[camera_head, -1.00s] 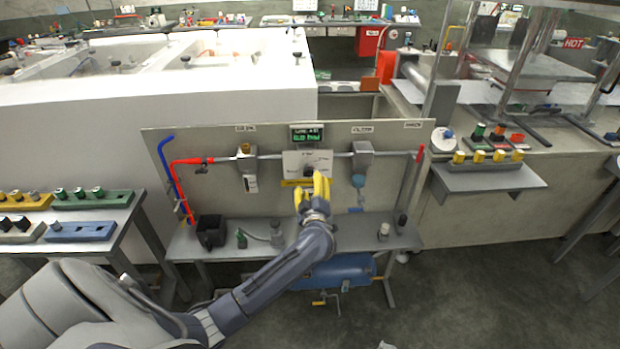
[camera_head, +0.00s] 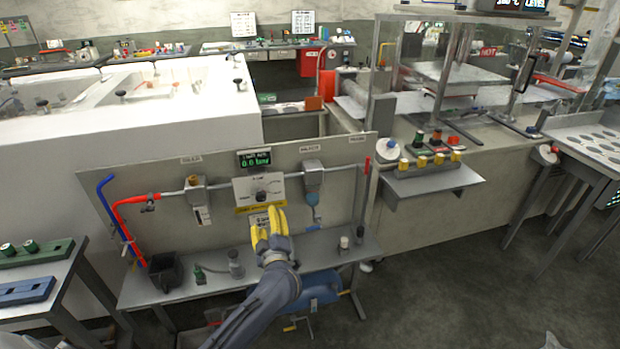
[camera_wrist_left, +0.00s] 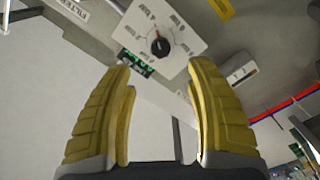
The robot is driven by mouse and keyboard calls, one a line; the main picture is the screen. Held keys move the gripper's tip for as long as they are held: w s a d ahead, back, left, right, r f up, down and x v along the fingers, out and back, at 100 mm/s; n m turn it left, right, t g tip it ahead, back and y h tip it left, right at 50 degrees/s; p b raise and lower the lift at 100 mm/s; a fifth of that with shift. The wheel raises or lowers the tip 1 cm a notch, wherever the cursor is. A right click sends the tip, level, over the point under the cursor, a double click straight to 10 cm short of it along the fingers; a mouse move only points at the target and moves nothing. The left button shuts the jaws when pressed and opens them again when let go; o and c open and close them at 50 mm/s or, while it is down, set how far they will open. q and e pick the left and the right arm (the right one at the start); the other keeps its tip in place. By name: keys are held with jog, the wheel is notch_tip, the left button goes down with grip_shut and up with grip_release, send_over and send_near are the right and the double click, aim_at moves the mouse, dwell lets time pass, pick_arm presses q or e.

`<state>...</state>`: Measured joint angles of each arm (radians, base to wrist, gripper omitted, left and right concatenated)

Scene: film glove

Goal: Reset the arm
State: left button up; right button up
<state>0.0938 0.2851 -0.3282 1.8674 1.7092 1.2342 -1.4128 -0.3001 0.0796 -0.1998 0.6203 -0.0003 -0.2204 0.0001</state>
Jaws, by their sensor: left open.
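My left gripper (camera_head: 268,226) has yellow fingers and stands in front of the upright grey panel (camera_head: 235,170) at the bench. In the left wrist view its two fingers (camera_wrist_left: 160,110) are spread apart with nothing between them. A white dial plate (camera_head: 259,189) with a black knob sits on the panel just above the fingertips; the knob (camera_wrist_left: 160,45) shows beyond the fingers in the left wrist view. The fingers look apart from the knob. A display (camera_head: 255,158) with green text is above the plate. My right gripper is not in view.
A bench (camera_head: 215,285) under the panel bears a black cup (camera_head: 164,272) and small fittings. A red pipe (camera_head: 130,215) and a blue pipe (camera_head: 112,210) run at the panel's left. A shelf with coloured buttons (camera_head: 430,178) juts out at the right. Open floor (camera_head: 450,270) lies at the right front.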

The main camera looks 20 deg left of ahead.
pick_arm(q)
jog(key=w+d+r+m+t+h, duration=0.2)
jog(key=w+d+m+t, duration=0.1)
jog(key=t, duration=0.1)
jog(key=d+f+m+t+h, duration=0.1)
jog(key=d+f+m+h, duration=0.1)
jog(key=f+m+h, duration=0.3)
jog(key=d+f+m+h, duration=0.2)
jog(key=d+f, duration=0.1)
jog(key=f, duration=0.5)
jog(key=s+d+f+m+g+h, duration=0.15)
jog(key=s+f+m+g, duration=0.35)
jog(key=f, duration=0.9)
jog(key=s+d+f+m+g+h, duration=0.15)
jog(key=s+f, duration=0.55)
jog(key=f, duration=0.8)
jog(key=s+a+f+m+g, duration=0.1)
jog(key=s+f+g, duration=0.2)
jog(key=s+f, duration=0.6)
jog(key=s+a+f+m+g, duration=0.1)
jog(key=s+f+g, duration=0.3)
jog(key=s+f, duration=0.6)
jog(key=s+f+m+g, duration=0.1)
jog(key=s+f+g, duration=0.1)
jog(key=s, duration=1.2)
jog(key=s+d+f+m+g+y, duration=0.1)
jog(key=s+f+g, duration=0.1)
jog(key=s, duration=1.3)
jog(key=shift+d+f+g, duration=0.2)
jog(key=shift+f+g, duration=0.15)
